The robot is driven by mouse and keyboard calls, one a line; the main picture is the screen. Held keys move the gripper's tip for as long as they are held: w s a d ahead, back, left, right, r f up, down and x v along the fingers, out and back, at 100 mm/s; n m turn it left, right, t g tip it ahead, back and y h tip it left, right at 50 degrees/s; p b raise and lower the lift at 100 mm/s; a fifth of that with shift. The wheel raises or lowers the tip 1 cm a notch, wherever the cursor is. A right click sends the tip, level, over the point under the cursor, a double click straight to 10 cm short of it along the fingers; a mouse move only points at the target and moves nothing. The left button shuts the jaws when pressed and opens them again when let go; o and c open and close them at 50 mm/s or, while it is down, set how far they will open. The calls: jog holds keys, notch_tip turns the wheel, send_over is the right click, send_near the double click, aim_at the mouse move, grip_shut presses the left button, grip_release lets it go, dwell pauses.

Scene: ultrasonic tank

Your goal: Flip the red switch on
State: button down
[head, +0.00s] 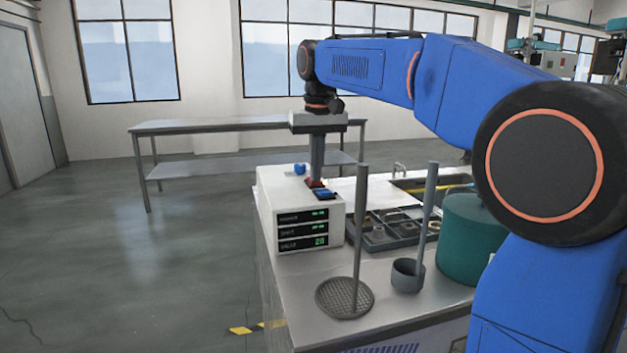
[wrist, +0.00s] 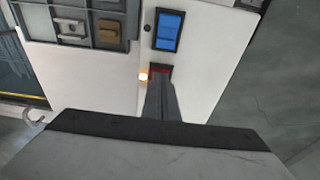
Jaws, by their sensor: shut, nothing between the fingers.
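The red switch (head: 313,184) is on the top of the white box-shaped unit (head: 264,215), close to a blue rocker (head: 325,193). My gripper (head: 316,176) points straight down with its shut fingertips at the red switch. Nothing is held. In the wrist view the fingers (wrist: 160,84) cover most of the red switch (wrist: 160,70), and only a red strip shows past their tips. I cannot tell which way the switch is tilted. An orange-white light (wrist: 143,77) glows beside it, and the blue rocker (wrist: 168,31) sits beyond it.
A grey parts tray (head: 384,238), a mesh basket with an upright handle (head: 345,298), a small cup with a rod (head: 407,276) and a teal container (head: 470,240) stand to the right. Floor at left is free.

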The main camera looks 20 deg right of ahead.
jog(key=shift+r, duration=0.1)
notch_tip(320, 180, up, 7)
dwell(0.9)
